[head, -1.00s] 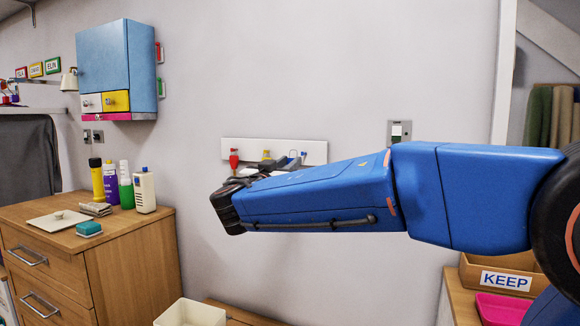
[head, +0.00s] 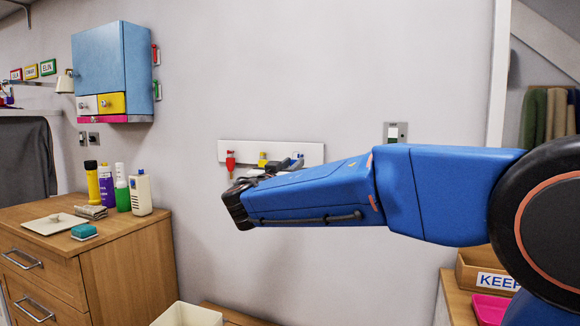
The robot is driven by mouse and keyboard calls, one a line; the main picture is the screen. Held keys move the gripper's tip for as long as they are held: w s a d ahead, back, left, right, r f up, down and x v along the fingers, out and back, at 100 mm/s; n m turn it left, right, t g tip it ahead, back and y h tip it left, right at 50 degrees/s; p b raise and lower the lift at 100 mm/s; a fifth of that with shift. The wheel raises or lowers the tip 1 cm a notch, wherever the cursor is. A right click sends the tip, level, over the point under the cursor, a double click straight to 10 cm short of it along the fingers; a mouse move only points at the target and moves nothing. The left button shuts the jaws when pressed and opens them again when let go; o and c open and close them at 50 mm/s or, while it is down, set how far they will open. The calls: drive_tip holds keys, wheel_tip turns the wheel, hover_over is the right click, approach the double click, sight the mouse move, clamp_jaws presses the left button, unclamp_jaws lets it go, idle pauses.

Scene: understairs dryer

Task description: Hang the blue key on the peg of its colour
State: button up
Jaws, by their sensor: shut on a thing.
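A white peg board (head: 240,148) is fixed to the wall at mid-picture in the head view. It has a red peg (head: 230,160) at left, a yellow peg (head: 262,158) in the middle and a blue peg (head: 298,156) at right. My gripper (head: 272,168) is just in front of the board, around the yellow and blue pegs, mostly hidden behind my blue wrist. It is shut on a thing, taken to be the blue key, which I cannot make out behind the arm. Whether it touches the blue peg cannot be seen.
A blue wall cabinet (head: 112,62) hangs at upper left. A wooden drawer unit (head: 130,270) with several bottles on top stands at left. A white bin (head: 186,314) is at the bottom. A KEEP box (head: 470,275) and pink tray (head: 490,308) are at lower right.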

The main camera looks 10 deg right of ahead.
drive_tip(key=shift+w+d+f, duration=0.1)
drive_tip(key=shift+w+d, duration=0.45)
drive_tip(key=shift+w, duration=0.15)
drive_tip(key=shift+w+d+f, duration=0.3)
drive_tip(key=shift+w+d, duration=0.05)
drive_tip(key=shift+w, duration=0.2)
drive_tip(key=o, duration=1.1)
